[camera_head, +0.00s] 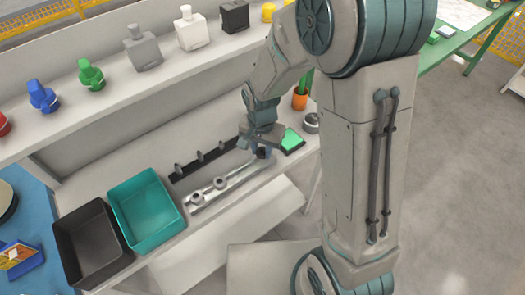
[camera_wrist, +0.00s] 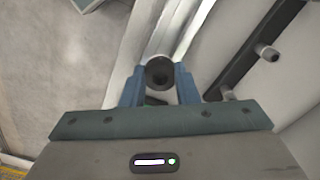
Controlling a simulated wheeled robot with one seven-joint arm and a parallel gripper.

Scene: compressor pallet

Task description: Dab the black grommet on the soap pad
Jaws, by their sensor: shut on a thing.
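My gripper (camera_head: 259,150) is low over the right end of the pale metal rail on the bench. In the wrist view my gripper's blue fingers (camera_wrist: 160,90) are shut on the black grommet (camera_wrist: 158,72), a dark round piece with a hole in its middle. The grommet also shows as a small dark spot in the head view (camera_head: 263,153). The soap pad (camera_head: 291,139) is bright green in a dark tray, just right of my gripper and apart from it. I cannot tell whether the grommet touches the rail.
The metal rail (camera_head: 235,175) carries two light round fittings (camera_head: 220,183) at its left part. A black strip with several pegs (camera_head: 201,157) lies behind it. A teal bin (camera_head: 146,210) and a black bin (camera_head: 92,243) stand left. An orange pot (camera_head: 300,101) and a grey round container (camera_head: 311,122) stand near the pad.

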